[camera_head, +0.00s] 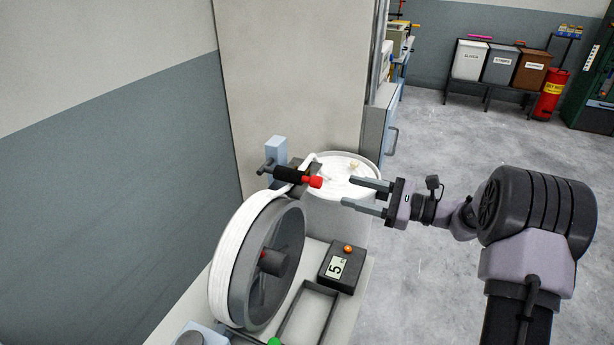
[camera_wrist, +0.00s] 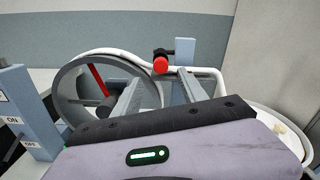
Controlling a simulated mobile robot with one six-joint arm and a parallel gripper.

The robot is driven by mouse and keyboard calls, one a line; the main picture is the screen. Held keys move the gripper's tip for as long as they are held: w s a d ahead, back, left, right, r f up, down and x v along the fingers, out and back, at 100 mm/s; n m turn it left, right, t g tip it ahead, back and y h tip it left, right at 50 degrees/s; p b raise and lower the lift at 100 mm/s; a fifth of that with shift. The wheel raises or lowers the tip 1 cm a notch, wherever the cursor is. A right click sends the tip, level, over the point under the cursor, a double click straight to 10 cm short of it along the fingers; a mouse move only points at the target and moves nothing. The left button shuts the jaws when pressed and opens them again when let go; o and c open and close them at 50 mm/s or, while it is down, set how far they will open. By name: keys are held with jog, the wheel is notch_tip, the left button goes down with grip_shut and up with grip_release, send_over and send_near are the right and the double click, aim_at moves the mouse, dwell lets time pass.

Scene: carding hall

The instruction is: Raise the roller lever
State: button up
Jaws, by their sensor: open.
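The roller lever (camera_head: 289,174) is a black bar with a red end, lying about level on a blue-grey post above the wheel. In the wrist view its red knob (camera_wrist: 160,65) shows just beyond the fingertips, between them. My gripper (camera_head: 350,192) is open and empty, to the right of the red end, with a gap between. Its fingers also show in the wrist view (camera_wrist: 162,82), pointing towards the lever. The dark grey wheel (camera_head: 291,238) carries a white sliver band (camera_head: 236,245) that passes up near the lever.
A round white can (camera_head: 345,190) stands behind the fingers. A dark box with a display reading 5 (camera_head: 342,268) sits right of the wheel. In the wrist view, a post marked ON and OFF (camera_wrist: 20,115) stands at the left. Open floor (camera_head: 440,130) lies to the right.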

aim_at(291, 176)
jog(key=b+x, duration=0.2)
jog(key=x, duration=1.1)
jog(key=shift+w, duration=0.1)
grip_shut()
dwell(0.8)
